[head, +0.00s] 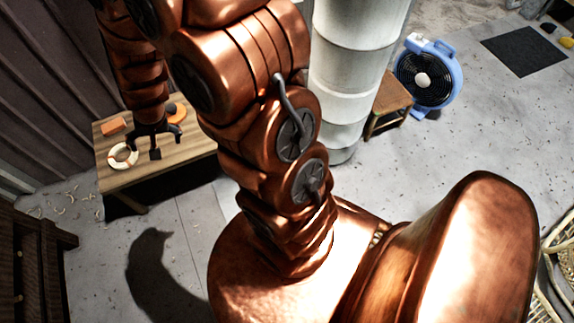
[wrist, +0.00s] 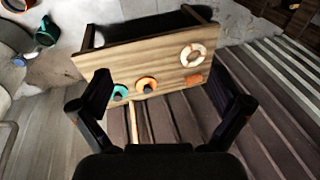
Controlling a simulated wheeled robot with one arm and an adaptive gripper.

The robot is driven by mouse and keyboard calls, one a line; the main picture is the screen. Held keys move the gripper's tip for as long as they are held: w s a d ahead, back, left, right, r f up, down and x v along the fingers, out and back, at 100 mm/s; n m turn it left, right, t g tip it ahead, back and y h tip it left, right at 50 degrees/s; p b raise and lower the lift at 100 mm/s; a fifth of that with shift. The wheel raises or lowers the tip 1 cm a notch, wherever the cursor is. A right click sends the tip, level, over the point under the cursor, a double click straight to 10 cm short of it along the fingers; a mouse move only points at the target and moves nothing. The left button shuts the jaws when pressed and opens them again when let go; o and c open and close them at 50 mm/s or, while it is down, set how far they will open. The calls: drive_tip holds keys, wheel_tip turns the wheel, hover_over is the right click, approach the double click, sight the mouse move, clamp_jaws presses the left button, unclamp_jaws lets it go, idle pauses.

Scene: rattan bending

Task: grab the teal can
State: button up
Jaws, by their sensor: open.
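A small round teal object (wrist: 120,92), likely the teal can, sits at the edge of the wooden table in the wrist view. It lies just inside the left finger, beside an orange round piece (wrist: 147,84). I do not see it in the head view, where my arm covers part of the table. My gripper (wrist: 160,88) is open and empty, its fingers spread wide to either side of the two round pieces. In the head view my gripper (head: 157,143) is above the table top. I cannot tell its exact height.
The wooden table (head: 135,178) also holds a white-and-orange ring (head: 123,156) and an orange block (head: 113,126). A ribbed wall (head: 45,90) stands close behind it. A larger dark teal object (wrist: 47,31) is on the floor. A white column (head: 352,60) and blue fan (head: 425,75) stand right.

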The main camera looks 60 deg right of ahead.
drive_tip(key=w+d+f+m+h+b, duration=0.2)
drive_tip(key=d+f+b, duration=0.25)
drive_tip(key=f, duration=0.65)
drive_tip(key=w+d+f+m+h+b, duration=0.15)
drive_tip(key=d+f+b, duration=0.35)
drive_tip(key=f, duration=0.6)
drive_tip(key=w+d+f+m+h+b, duration=0.1)
drive_tip(key=d+f+m+b, duration=0.25)
drive_tip(key=d+f, duration=0.5)
drive_tip(key=s+d+f+h+b, duration=0.45)
drive_tip(key=d+f+b, duration=0.25)
drive_tip(key=f, duration=0.5)
drive_tip(key=s+d+f+m+h+b, duration=0.1)
drive_tip(key=s+d+f+h+b, duration=0.35)
drive_tip(key=f, duration=0.75)
drive_tip(key=s+d+f+h+b, duration=0.2)
drive_tip(key=s+d+f+b, duration=0.4)
drive_tip(key=d+f+b, duration=0.4)
drive_tip(key=shift+a+f+b+x, duration=0.1)
drive_tip(key=shift+f+b+x, duration=0.15)
drive_tip(key=shift+b+x, duration=0.7)
drive_tip(key=shift+a+f+b+x, duration=0.1)
drive_tip(key=shift+f+b+x, duration=0.15)
drive_tip(key=shift+x, duration=1.3)
drive_tip(key=shift+a+f+b+x, duration=0.1)
drive_tip(key=shift+f+b+x, duration=0.15)
drive_tip(key=shift+b+x, duration=0.65)
drive_tip(key=shift+w+d+p, duration=0.1)
drive_tip(key=shift+d+p, duration=0.25)
drive_tip(key=shift+p, duration=0.05)
